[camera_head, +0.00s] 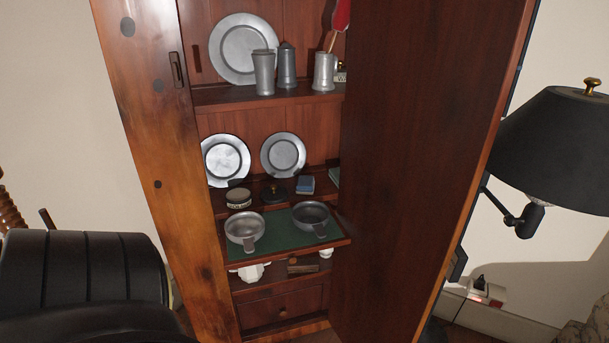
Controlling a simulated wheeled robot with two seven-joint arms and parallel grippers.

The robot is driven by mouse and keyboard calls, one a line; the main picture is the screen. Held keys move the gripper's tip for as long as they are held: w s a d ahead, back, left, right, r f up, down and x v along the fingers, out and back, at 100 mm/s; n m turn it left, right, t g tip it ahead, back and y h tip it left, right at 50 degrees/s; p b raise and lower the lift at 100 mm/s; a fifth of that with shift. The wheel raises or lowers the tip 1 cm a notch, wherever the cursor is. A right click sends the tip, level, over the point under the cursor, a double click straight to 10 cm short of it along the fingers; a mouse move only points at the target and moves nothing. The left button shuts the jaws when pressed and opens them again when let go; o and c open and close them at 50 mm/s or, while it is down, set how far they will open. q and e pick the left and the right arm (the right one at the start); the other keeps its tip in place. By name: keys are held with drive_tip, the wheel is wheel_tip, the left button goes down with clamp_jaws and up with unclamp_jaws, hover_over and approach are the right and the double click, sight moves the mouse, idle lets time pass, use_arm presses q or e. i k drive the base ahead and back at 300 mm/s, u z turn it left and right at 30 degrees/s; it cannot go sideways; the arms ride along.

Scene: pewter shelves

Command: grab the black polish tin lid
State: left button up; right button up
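A dark round object (273,193) with a raised middle sits on the middle shelf. It may be the black polish tin lid, but it is too small and dark to be sure. A short round tin (238,198) with a grey-brown top and a patterned side band stands left of it. Neither of my grippers is in view.
Two pewter porringers (244,228) (311,216) stand on a green-topped pull-out board (276,241) in front of the tin. Two plates (225,157) (283,154) lean behind. A blue box (305,184) sits to the right. An open door (425,150) bounds the right side; a lamp (560,135) stands beyond.

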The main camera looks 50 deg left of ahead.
sight(273, 194)
drive_tip(key=i, duration=0.6)
drive_tip(key=u, duration=4)
drive_tip(key=k, duration=0.4)
drive_tip(key=z, duration=0.3)
